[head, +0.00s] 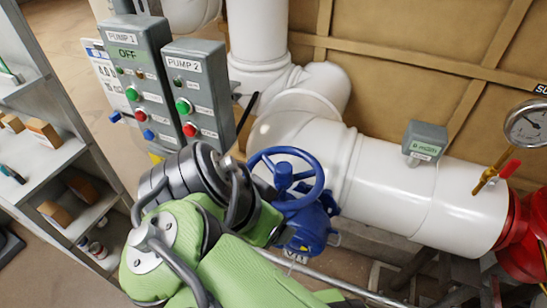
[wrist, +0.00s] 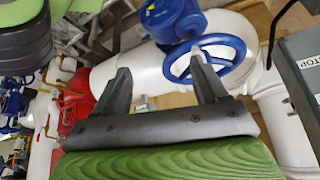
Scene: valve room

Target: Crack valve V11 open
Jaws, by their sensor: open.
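A blue valve (head: 309,232) with a round blue handwheel (head: 322,178) sits beside the white pipe, just right of my arm in the head view. A small white tag under it is too small to read, so I cannot confirm it is V11. In the wrist view the handwheel (wrist: 240,62) and valve body (wrist: 170,18) show beyond my gripper (wrist: 160,78). My gripper is open and nothing shows between its fingers. The right finger overlaps the wheel's rim in the picture; I cannot tell if they touch. In the head view my arm hides the fingers.
A thick white insulated pipe (head: 390,183) runs behind the valve. Grey PUMP 1 (head: 138,85) and PUMP 2 (head: 197,95) boxes stand left of it. A pressure gauge (head: 526,124) and red flange (head: 515,225) are at right. A shelf (head: 45,170) stands at far left.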

